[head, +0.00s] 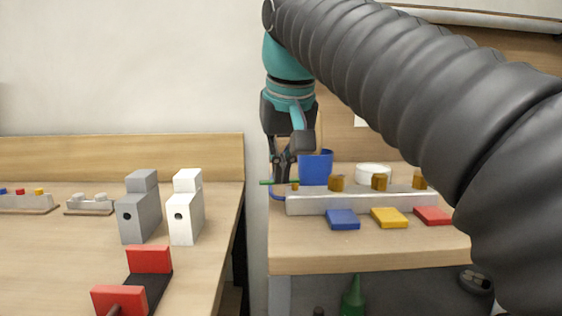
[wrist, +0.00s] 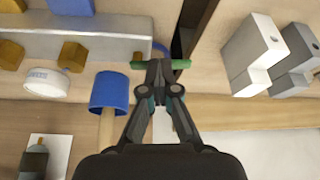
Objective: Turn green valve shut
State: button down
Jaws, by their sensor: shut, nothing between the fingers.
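The green valve handle (head: 265,182) is a thin bar at the left end of a silver rail (head: 350,203) on the right-hand bench. In the head view it lies roughly level and sideways. My gripper (head: 284,178) points down at it, its fingers together and empty. In the wrist view the handle (wrist: 181,64) runs crosswise, and the closed fingertips (wrist: 161,66) overlap its middle, hiding that part. I cannot tell whether they touch it. A blue pipe piece (head: 277,197) shows just below the handle; the valve body is mostly hidden.
Several brown knobs (head: 336,183) stand along the rail, with blue, yellow (head: 389,217) and red blocks in front. A gap separates the left bench (head: 60,260), which holds grey and white blocks (head: 186,217).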

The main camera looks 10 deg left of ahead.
jog(key=n+p, duration=0.1)
jog(key=n, duration=0.1)
jog(key=d+n+g+y+p, duration=0.1)
jog(key=n, duration=0.1)
jog(key=shift+s+f, duration=0.1)
jog(key=shift+s, duration=0.1)
jog(key=n+p, duration=0.1)
jog(key=n, duration=0.1)
jog(key=n+g+y+p, duration=0.1)
jog(key=n, duration=0.1)
jog(key=shift+s+d+f, duration=0.1)
jog(key=shift+d, duration=0.3)
jog(key=n+g, duration=0.1)
jog(key=n, duration=0.2)
jog(key=shift+d+f+n+g+y, duration=0.1)
jog(key=shift+d+n+g+y, duration=0.2)
jog(key=shift+d+g, duration=0.1)
jog(key=shift+w+d+n+g, duration=0.1)
jog(key=shift+d+n+g, duration=0.2)
jog(key=shift+n, duration=0.7)
jog(key=shift+w+d+n+g, duration=0.15)
jog(key=shift+n+g, duration=0.25)
jog(key=shift+n, duration=0.6)
jog(key=shift+c, duration=0.4)
grip_release()
jog(key=shift+r, duration=0.3)
